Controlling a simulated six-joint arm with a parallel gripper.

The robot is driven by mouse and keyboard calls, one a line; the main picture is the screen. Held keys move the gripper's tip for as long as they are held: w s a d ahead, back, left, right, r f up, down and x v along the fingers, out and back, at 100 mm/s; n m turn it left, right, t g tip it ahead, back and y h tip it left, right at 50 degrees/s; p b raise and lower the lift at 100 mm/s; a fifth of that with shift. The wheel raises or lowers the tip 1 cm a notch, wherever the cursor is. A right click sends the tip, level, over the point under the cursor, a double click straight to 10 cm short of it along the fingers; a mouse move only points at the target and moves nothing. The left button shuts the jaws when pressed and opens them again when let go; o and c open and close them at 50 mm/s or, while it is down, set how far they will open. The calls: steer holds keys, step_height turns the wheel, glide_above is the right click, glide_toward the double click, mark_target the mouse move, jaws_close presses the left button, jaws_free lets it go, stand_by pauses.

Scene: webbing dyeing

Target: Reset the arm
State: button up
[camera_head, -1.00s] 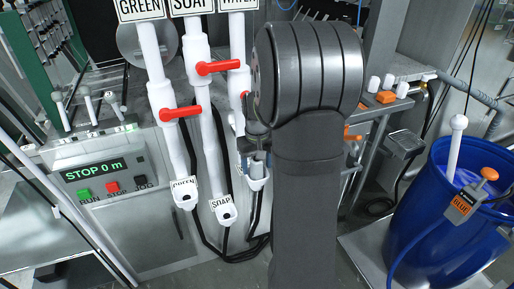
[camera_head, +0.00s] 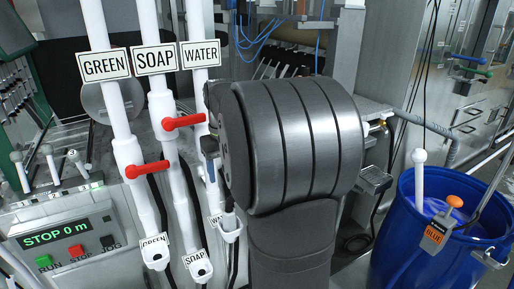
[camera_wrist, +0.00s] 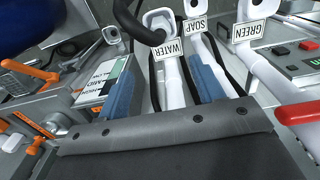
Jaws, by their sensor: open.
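My gripper (camera_wrist: 165,85) shows in the wrist view as two blue fingers standing apart. No object is clearly held; a white pipe shows between the fingers, and I cannot tell how far away it is. In the head view my dark arm hides most of the gripper; a bluish finger part (camera_head: 211,162) shows left of the arm, close to the water pipe. The white pipes carry a GREEN sign (camera_head: 104,67), a SOAP sign (camera_head: 155,60) and a WATER sign (camera_head: 200,54). Red valve handles (camera_head: 183,122) stick out to the right from the pipes.
A control panel (camera_head: 60,237) reading "STOP 0 m" is at lower left. A blue barrel (camera_head: 400,235) with a white-knobbed rod and an orange-topped BLUE tag stands at right. A labelled box (camera_wrist: 103,82) and orange-handled parts (camera_wrist: 30,72) lie left of the fingers in the wrist view.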

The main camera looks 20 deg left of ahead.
mark_target(229, 210)
steer(key=shift+f, duration=0.15)
step_height(229, 210, down, 16)
steer(key=shift+f, duration=0.1)
stand_by(0.7)
steer(key=shift+f, duration=0.1)
